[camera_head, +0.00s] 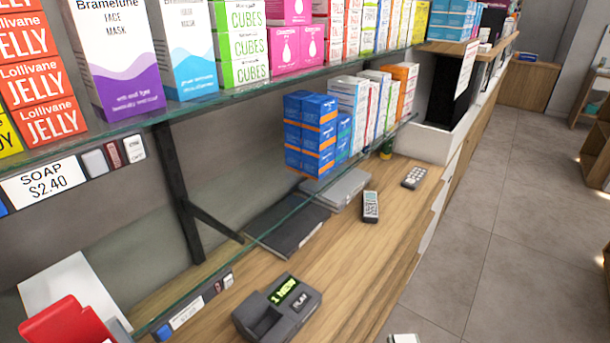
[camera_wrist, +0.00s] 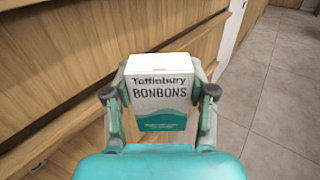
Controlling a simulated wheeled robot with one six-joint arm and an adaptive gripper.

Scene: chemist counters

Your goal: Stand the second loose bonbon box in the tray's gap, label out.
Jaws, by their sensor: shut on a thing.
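A white bonbon box (camera_wrist: 160,112) with a teal wave at the bottom and dark lettering "Toffinbury BONBONS" is in the wrist view. My gripper (camera_wrist: 159,90) is shut on it, one finger on each side. The lettered face and the top of the box face the wrist camera, and the lettering reads upright. My gripper does not show in the head view. A small white corner (camera_head: 404,338) at the bottom edge there may be the box, but I cannot tell. I cannot make out the tray or its gap in either view.
A glass shelf (camera_head: 215,103) with several product boxes runs along the wall. A lower glass shelf bears blue boxes (camera_head: 311,134). Grey floor (camera_head: 510,220) is clear at right.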

